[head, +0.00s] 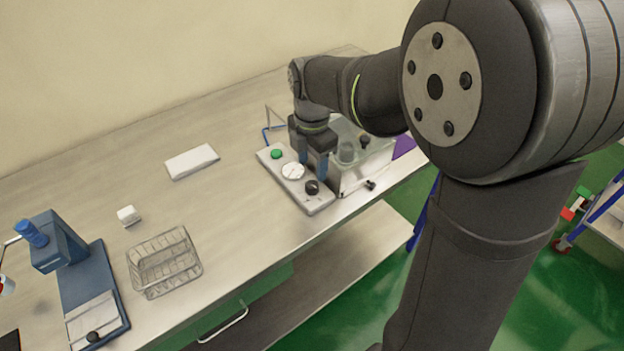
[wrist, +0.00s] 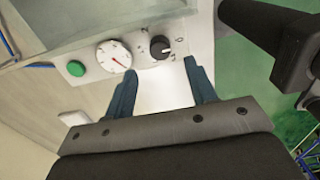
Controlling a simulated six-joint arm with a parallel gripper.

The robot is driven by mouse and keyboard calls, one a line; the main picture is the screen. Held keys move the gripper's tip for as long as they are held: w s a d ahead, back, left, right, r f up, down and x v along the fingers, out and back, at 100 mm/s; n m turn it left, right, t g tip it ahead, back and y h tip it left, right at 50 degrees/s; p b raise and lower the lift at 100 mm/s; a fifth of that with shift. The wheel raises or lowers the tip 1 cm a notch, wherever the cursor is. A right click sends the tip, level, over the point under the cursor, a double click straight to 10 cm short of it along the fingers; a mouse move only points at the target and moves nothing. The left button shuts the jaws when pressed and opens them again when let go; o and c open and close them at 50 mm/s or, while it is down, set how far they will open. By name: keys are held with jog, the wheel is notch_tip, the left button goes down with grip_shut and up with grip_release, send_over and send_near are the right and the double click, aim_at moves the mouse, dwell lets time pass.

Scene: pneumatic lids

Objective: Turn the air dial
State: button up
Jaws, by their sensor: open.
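The air dial (head: 312,187) is a black round knob on a light control panel (head: 318,205), at the panel's front end. In the wrist view the dial (wrist: 160,48) has a white pointer mark and printed marks around it. A white round gauge (head: 293,171) with a red needle sits beside it; the gauge also shows in the wrist view (wrist: 113,57). A green button (head: 276,154) is at the panel's far end. My gripper (head: 317,172) is over the panel, with its blue fingers apart and empty. In the wrist view the dial appears beyond the fingertips (wrist: 160,72), apart from them.
A clear-lidded box (head: 358,172) stands right beside the panel. A wire basket (head: 165,262), a blue press-like device (head: 75,270), a small white block (head: 129,215) and a white slab (head: 192,161) are on the table. The table between basket and panel is clear.

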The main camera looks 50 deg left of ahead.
aim_at(312, 184)
notch_tip(312, 184, down, 6)
jog(key=shift+f, duration=0.1)
jog(key=shift+c, duration=0.4)
jog(key=c, duration=0.9)
